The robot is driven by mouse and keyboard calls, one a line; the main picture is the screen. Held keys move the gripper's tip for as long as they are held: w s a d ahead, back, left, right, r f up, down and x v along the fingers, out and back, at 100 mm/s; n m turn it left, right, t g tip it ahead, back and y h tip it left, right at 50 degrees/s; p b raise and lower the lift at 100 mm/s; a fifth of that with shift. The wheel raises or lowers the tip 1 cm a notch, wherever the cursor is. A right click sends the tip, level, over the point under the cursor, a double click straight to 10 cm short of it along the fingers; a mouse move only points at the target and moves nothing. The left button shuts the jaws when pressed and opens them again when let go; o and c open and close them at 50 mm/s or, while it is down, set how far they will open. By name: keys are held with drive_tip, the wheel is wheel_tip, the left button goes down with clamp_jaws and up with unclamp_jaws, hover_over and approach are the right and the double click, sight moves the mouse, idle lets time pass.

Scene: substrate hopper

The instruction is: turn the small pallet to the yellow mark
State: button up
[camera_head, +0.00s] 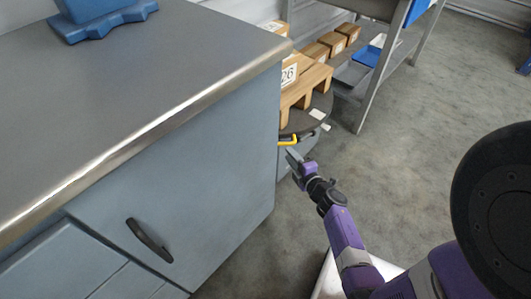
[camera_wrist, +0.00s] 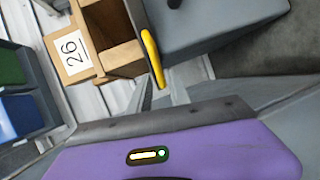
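The small wooden pallet (camera_head: 300,92) sits on a dark round turntable (camera_head: 322,103) past the bench corner, with a box labelled 26 (camera_head: 290,74) at its near left. In the wrist view the label 26 (camera_wrist: 72,52) shows beside open wooden pallet parts (camera_wrist: 121,55). The yellow mark (camera_head: 289,141) is a small bent strip low at the turntable's near side. It also shows in the wrist view (camera_wrist: 153,58). My gripper (camera_head: 293,156) is just below the yellow mark, apart from the pallet. Its fingers look open with nothing between them; the bench partly hides the turntable.
A grey bench (camera_head: 160,105) with a metal edge and a cabinet handle (camera_head: 149,240) fills the left. A blue block (camera_head: 103,15) lies on it. A rack with boxes (camera_head: 333,42) and a blue tray (camera_head: 367,56) stands behind. Floor at right is clear.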

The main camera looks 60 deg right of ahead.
sight(281, 144)
drive_tip(key=shift+r+b+x, duration=0.2)
drive_tip(key=shift+b+x, duration=1.25)
drive_tip(key=shift+x, duration=2.5)
clamp_jaws()
